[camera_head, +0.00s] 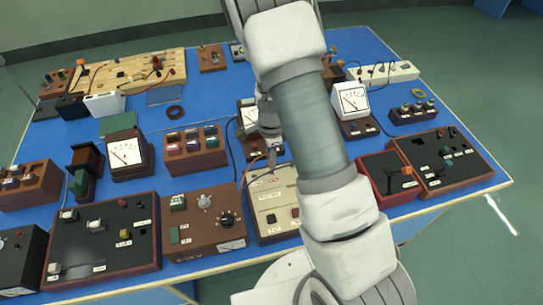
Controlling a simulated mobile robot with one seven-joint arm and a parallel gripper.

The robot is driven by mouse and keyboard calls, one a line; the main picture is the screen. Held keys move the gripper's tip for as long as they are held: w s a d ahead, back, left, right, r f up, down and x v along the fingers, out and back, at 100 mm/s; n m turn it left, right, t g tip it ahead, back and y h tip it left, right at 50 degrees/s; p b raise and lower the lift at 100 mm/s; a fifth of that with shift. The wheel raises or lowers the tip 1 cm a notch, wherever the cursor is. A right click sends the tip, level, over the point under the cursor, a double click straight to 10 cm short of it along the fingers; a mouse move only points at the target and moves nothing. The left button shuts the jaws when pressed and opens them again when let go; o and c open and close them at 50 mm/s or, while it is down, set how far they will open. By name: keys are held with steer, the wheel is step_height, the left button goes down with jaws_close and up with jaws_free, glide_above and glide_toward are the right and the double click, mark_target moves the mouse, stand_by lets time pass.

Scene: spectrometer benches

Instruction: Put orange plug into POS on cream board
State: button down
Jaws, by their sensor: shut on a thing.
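The cream board (268,209) stands near the front edge of the blue table, in the middle of the view, with dark and red parts and small labels on it. The labels are too small to read, so I cannot tell which one is POS. My gripper (272,154) points down above the back end of the cream board and is shut. An orange lead (246,172) curves up from the board's left side towards my fingertips. The orange plug is too small and too covered to make out clearly; the lead suggests that it is what I hold. My arm covers the area right of the board.
A brown box with knobs (205,238) stands close to the left of the cream board. A red box (377,184) and a brown panel (470,165) are to the right. A white-faced meter (127,153) and a brown jar rack (195,163) stand behind on the left.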

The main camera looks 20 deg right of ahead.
steer(key=shift+f+b, duration=1.65)
steer(key=shift+f, duration=0.65)
steer(key=c, duration=0.6)
jaws_free()
steer(key=shift+c, duration=0.2)
step_height(320, 180, up, 18)
steer(key=p, duration=0.1)
steer(key=shift+f, duration=0.25)
